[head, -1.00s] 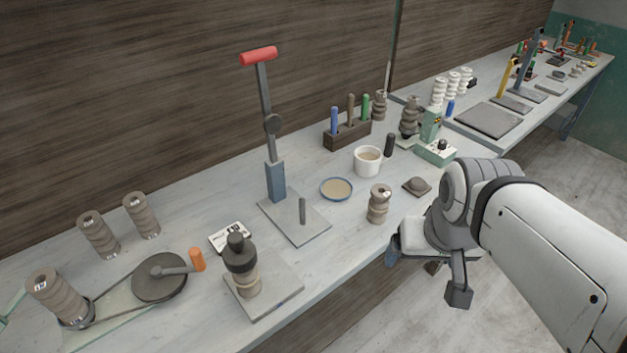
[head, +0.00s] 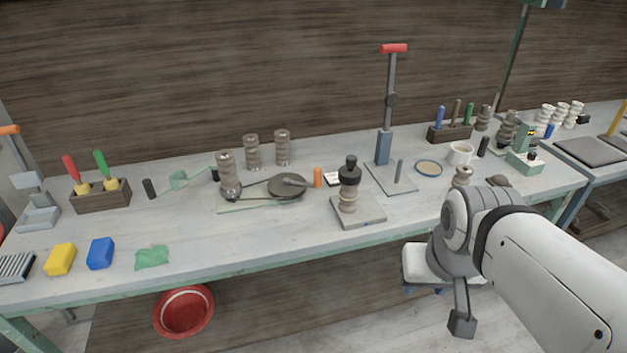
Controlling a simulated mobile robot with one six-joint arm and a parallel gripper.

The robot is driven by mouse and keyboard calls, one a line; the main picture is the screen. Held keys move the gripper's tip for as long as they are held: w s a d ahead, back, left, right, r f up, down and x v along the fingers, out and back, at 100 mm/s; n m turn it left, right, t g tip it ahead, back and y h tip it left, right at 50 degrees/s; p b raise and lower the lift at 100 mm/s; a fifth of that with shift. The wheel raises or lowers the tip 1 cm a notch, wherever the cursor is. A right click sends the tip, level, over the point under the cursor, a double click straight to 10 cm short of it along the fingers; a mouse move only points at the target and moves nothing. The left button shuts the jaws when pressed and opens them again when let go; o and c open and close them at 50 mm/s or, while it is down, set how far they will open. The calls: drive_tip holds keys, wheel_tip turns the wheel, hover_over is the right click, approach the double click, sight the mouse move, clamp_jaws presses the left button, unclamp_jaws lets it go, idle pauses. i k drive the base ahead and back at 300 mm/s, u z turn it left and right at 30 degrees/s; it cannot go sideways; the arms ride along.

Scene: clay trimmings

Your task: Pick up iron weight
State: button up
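A dark, knobbed weight (head: 349,171), which looks like the iron weight, sits on top of a short stack of clay-coloured rings (head: 348,201). The stack stands upright on a grey square plate (head: 370,213) near the front edge of the bench. My gripper (head: 436,307) hangs in front of the bench at the lower right, lower than the bench top and to the right of the weight. Its fingers are apart and I see nothing between them. Part of the gripper is hidden by its own wrist.
Left of the weight is a belt-driven wheel (head: 287,186) with an orange handle (head: 318,177). A green cloth (head: 152,257) lies at the front left. A red bowl (head: 184,311) is below the bench.

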sight(350, 174)
drive_tip(key=u, duration=2.15)
drive_tip(key=i, duration=0.15)
drive_tip(key=z, duration=1.7)
drive_tip(key=i, duration=1)
drive_tip(key=z, duration=0.35)
drive_tip(key=k, duration=0.85)
drive_tip(key=z, duration=0.15)
drive_tip(key=i, duration=0.9)
drive_tip(key=u, duration=0.1)
